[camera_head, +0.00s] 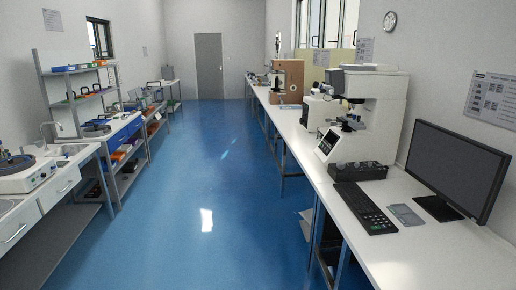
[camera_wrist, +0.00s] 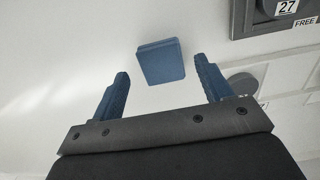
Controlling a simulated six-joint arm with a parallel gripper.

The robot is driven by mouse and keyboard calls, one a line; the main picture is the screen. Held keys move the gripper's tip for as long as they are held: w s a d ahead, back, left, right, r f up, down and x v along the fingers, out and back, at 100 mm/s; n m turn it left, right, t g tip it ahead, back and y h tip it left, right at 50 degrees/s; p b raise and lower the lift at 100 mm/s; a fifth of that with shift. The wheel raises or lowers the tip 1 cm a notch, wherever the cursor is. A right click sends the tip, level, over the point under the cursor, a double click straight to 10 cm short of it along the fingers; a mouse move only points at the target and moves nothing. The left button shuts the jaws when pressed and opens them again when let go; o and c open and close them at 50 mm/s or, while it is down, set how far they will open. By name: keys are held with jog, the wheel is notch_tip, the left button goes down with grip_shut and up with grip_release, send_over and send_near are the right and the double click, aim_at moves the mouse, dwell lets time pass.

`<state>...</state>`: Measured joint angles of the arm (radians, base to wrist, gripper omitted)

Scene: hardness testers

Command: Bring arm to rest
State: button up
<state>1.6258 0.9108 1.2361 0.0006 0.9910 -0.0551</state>
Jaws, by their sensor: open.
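My gripper (camera_wrist: 161,68) shows in the wrist view with its two blue fingers spread apart. It is open, with nothing between the fingers touching both of them. A small blue block (camera_wrist: 161,61) lies on or over a white surface just beyond the fingertips, in line with the gap. Whether it rests on the surface, and how far it is from the fingers, I cannot tell. My arm and gripper do not show in the head view.
In the wrist view, a dark grey panel (camera_wrist: 270,19) marked "27" and "FREE" and a grey round part (camera_wrist: 243,83) are at right. The head view shows a white hardness tester (camera_head: 375,110), a monitor (camera_head: 458,165) and a keyboard (camera_head: 364,208) on the right bench. The blue aisle floor (camera_head: 205,190) is clear.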

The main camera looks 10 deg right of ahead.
jog(key=shift+f, duration=0.5)
notch_tip(320, 180, down, 3)
jog(key=shift+r, duration=0.1)
notch_tip(320, 180, up, 12)
notch_tip(320, 180, down, 12)
jog(key=shift+r, duration=0.1)
notch_tip(320, 180, up, 4)
jog(key=shift+f, duration=0.1)
jog(key=s+a+r, duration=0.6)
jog(key=s+r, duration=0.1)
jog(key=s, duration=0.3)
jog(key=w+a+f+n, duration=0.1)
jog(key=w, duration=0.8)
jog(key=w+a+f+n, duration=0.1)
jog(key=w+n, duration=0.1)
jog(key=w, duration=0.8)
jog(key=w+a+f+n, duration=0.1)
jog(key=w+n, duration=0.1)
jog(key=w, duration=0.8)
jog(key=shift+a+f, duration=0.1)
jog(key=shift+f, duration=0.25)
jog(key=w+a+f+n, duration=0.1)
jog(key=w+a+n, duration=0.1)
jog(key=w+a, duration=0.5)
jog(key=w+a+f+n, duration=0.2)
jog(key=w+a, duration=0.5)
jog(key=w, duration=0.7)
jog(key=shift+a+f+n, duration=0.2)
jog(key=shift+a+n, duration=0.15)
jog(key=shift+n, duration=0.05)
